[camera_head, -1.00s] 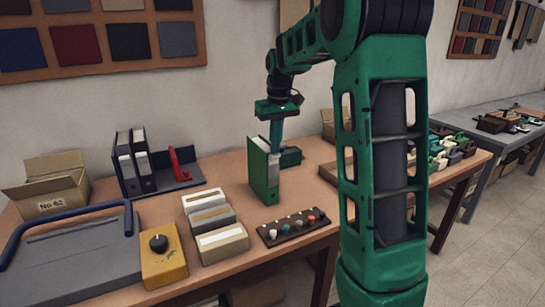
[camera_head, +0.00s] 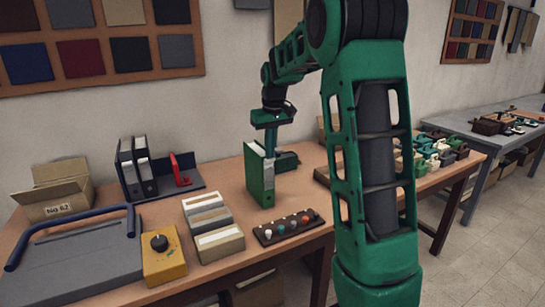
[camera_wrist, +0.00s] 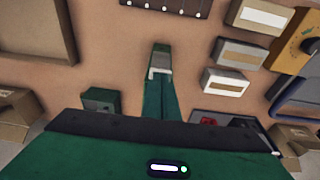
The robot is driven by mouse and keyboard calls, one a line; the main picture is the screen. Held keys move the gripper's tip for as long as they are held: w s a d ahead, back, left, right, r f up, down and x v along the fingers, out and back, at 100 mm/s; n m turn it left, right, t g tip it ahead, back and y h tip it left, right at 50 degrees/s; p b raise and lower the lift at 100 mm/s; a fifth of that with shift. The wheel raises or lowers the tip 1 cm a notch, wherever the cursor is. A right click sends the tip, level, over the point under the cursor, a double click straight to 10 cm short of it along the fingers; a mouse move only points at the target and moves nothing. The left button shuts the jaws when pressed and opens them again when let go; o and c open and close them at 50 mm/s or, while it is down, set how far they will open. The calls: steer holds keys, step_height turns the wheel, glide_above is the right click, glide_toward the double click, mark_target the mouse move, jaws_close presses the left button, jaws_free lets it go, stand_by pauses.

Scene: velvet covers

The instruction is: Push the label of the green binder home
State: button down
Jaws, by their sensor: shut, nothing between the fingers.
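The green binder (camera_head: 256,182) stands upright on the wooden table in the head view. A pale label (camera_head: 268,172) shows on its narrow spine; I cannot tell how far it sticks out. My gripper (camera_head: 270,146) points down just behind and right of the binder's top. Its fingers are shut and empty, and their tips are partly hidden by the binder. In the wrist view the shut green fingers (camera_wrist: 159,94) reach towards the binder's top, where a white edge (camera_wrist: 159,72) shows. I cannot tell whether they touch it.
A dark strip with coloured knobs (camera_head: 289,228) lies in front of the binder. Card boxes (camera_head: 217,243) stand to the left. A small green block (camera_head: 285,161) sits behind right. Black binders (camera_head: 146,178) with a red bookend (camera_head: 181,170) stand at the back left.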

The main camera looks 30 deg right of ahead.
steer(key=shift+g, duration=0.4)
steer(key=f, duration=0.1)
steer(key=s+f, duration=0.1)
steer(key=f, duration=0.2)
steer(key=shift+s+a, duration=0.2)
steer(key=shift+s, duration=0.05)
steer(key=shift+s+a+r, duration=0.1)
steer(key=shift+s+r, duration=0.05)
steer(key=shift+s, duration=0.5)
steer(key=shift+s+r, duration=0.1)
steer(key=shift+s, duration=0.5)
steer(key=shift+r, duration=0.1)
step_height(320, 180, up, 14)
steer(key=shift+s+t, duration=0.15)
steer(key=shift+t, duration=0.15)
steer(key=shift+s+f, duration=0.1)
steer(key=shift+f, duration=0.1)
